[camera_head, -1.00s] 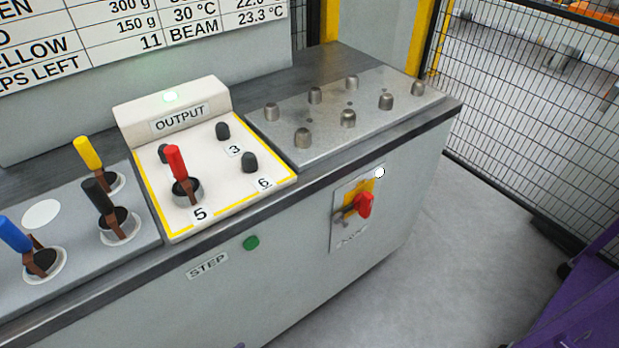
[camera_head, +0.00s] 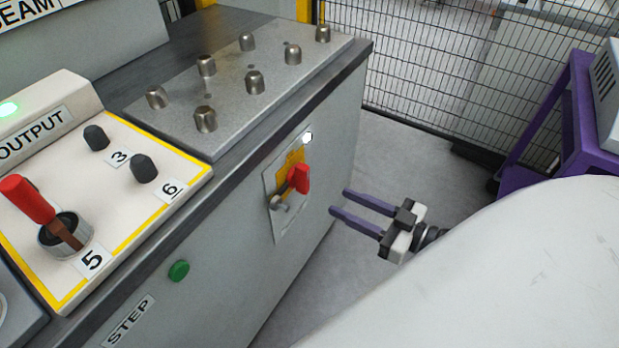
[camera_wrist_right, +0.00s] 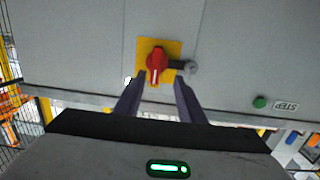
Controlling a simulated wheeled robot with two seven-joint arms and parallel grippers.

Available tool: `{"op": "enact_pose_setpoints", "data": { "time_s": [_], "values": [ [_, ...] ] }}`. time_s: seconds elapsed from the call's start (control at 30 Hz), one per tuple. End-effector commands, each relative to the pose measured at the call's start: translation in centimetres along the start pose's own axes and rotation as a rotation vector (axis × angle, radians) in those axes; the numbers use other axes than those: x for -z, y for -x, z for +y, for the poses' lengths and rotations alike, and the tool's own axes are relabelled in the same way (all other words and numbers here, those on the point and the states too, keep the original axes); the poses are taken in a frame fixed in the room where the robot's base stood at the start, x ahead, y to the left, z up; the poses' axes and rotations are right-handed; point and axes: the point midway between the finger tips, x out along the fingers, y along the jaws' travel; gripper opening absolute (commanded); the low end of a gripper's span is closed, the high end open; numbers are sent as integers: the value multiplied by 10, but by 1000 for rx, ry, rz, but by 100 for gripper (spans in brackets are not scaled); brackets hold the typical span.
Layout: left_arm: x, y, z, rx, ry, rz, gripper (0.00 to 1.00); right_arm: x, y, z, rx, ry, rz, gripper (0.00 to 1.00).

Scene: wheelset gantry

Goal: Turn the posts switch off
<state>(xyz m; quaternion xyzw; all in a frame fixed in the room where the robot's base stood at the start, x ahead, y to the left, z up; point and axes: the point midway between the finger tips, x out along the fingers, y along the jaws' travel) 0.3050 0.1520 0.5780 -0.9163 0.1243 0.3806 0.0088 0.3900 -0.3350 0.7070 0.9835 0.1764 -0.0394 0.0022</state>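The posts switch (camera_head: 298,179) is a red rotary handle on a yellow plate, on the front face of the grey cabinet. It also shows in the right wrist view (camera_wrist_right: 157,62), with the handle roughly upright in that picture. A grey lock-like part sits beside it. A white lamp (camera_head: 307,138) glows at the plate's upper corner. My right gripper (camera_head: 338,202) is open and empty, its two purple fingers pointing at the cabinet, apart from and to the right of the switch. In the right wrist view the fingers (camera_wrist_right: 155,92) lie just below the handle. My left gripper is not in view.
The cabinet top carries a metal plate (camera_head: 230,95) with several posts and the OUTPUT panel (camera_head: 120,200) with a red lever (camera_head: 28,199). A green STEP button (camera_head: 179,270) is left of the switch. A mesh fence (camera_head: 430,70) and purple frame (camera_head: 540,130) stand right.

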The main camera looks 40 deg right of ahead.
Motion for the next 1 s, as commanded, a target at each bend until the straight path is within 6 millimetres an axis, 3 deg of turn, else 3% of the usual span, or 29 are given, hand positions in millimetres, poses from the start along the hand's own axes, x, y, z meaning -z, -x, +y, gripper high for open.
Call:
{"op": "enact_pose_setpoints", "data": {
  "time_s": [0.27, 0.7, 1.0],
  "values": [
    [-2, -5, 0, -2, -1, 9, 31, 20, -13, 13, 40, 11, 84, 36],
    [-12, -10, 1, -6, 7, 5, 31, 26, -87, 9, 38, 10, 82, 36],
    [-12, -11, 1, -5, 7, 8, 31, 27, -103, 8, 38, 9, 78, 36]
  ]
}}
